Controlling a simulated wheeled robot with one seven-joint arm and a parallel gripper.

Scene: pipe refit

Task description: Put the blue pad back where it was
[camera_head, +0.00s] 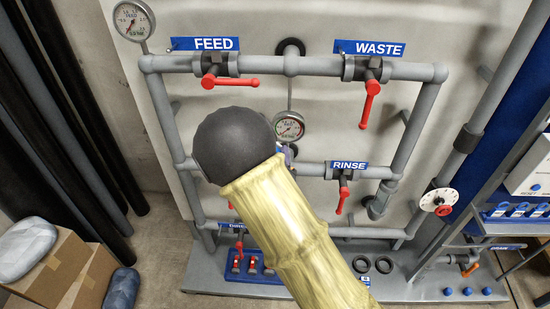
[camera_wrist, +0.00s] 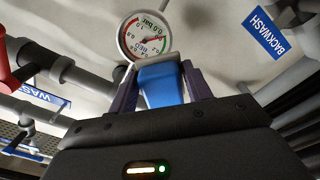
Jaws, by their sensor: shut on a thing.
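The blue pad (camera_wrist: 162,85) is between the two fingers of my gripper (camera_wrist: 163,80) in the wrist view. My gripper is shut on it, with a dark purple finger on each side. A round gauge (camera_wrist: 143,38) shows just beyond the pad; whether the pad touches anything there I cannot tell. In the head view my arm covers most of the gripper. Only a small bluish bit of the gripper end (camera_head: 289,151) shows, just below the middle gauge (camera_head: 289,127). The pad cannot be made out clearly there.
Grey pipes with red-handled valves surround the gripper: the FEED valve (camera_head: 229,80), the WASTE valve (camera_head: 371,91) and the RINSE valve (camera_head: 343,192). A blue BACKWASH label (camera_wrist: 265,33) is at the wrist view's right. Several blue knobs (camera_head: 467,291) sit on the base. A cardboard box (camera_head: 56,278) stands lower left.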

